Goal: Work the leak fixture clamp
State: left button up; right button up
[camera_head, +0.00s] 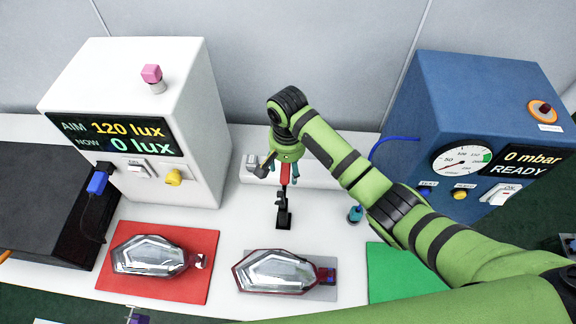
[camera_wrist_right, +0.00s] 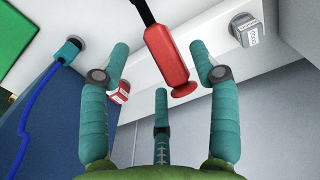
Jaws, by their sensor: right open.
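The fixture clamp (camera_head: 284,216) is black, with its base on the white bench behind the grey mat. Its red handle (camera_head: 285,174) stands upright under my right gripper (camera_head: 281,171). In the right wrist view the red handle (camera_wrist_right: 167,55) lies between the spread teal fingers of my right gripper (camera_wrist_right: 162,62), with gaps on both sides. The gripper is open and does not hold it. A tail lamp (camera_head: 275,271) lies on the grey mat (camera_head: 322,293) in front of the clamp. My left gripper is not in view.
A blue leak tester (camera_head: 420,100) at right reads 0 mbar, READY. A teal connector (camera_head: 355,214) stands right of the clamp. A white light box (camera_head: 190,130) is at left. Another lamp (camera_head: 147,256) lies on a red mat (camera_head: 200,287). The green mat (camera_head: 390,275) looks bare.

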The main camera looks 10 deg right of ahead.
aim_at(288, 171)
jog(key=f, duration=0.3)
jog(key=shift+w+d+f, duration=0.1)
jog(key=shift+w, duration=0.15)
jog(key=shift+f, duration=0.15)
grip_shut()
jog(key=shift+s, duration=0.15)
jog(key=shift+s+a+r+t+h, duration=0.15)
jog(key=shift+s+r+t, duration=0.35)
jog(key=shift+t, duration=0.55)
jog(key=shift+s+a+r+t+h, duration=0.1)
jog(key=shift+s+r+t+h, duration=0.25)
jog(key=shift+t, duration=0.7)
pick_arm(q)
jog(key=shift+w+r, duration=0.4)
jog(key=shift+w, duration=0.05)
pick_arm(e)
jog(key=shift+r, duration=0.1)
